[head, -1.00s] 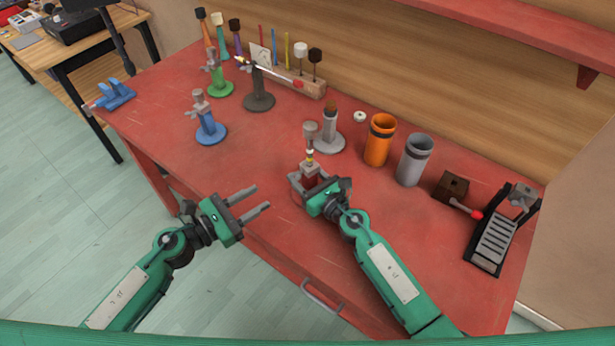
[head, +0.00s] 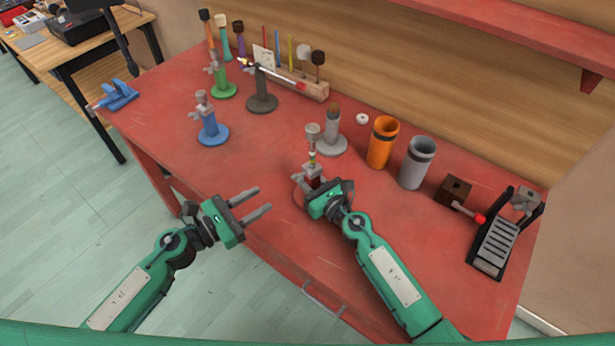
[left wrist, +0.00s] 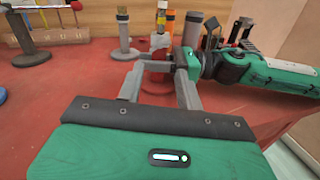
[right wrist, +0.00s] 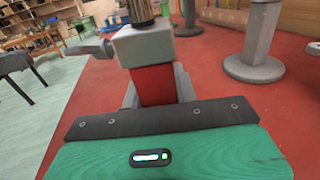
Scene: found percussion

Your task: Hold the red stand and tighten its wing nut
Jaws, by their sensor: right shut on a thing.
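The red stand has a red post (head: 313,183) with a grey clamp head and stands upright near the table's front edge. My right gripper (right wrist: 158,90) is shut on its post, just below the grey head. The wing nut (right wrist: 88,50) sticks out from the left of the head in the right wrist view. A metal cylinder rises from the head, its lower end in view there. My left gripper (head: 264,201) is open and empty, to the left of the stand and apart from it. In the left wrist view the red base (left wrist: 157,97) shows beyond the open fingers.
A blue stand (head: 210,132) is to the left, with green (head: 223,90) and dark (head: 261,101) stands behind. A grey stand (head: 331,142) is close behind the red one. Orange (head: 380,145) and grey (head: 414,165) tubes stand to the right. The front left table surface is clear.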

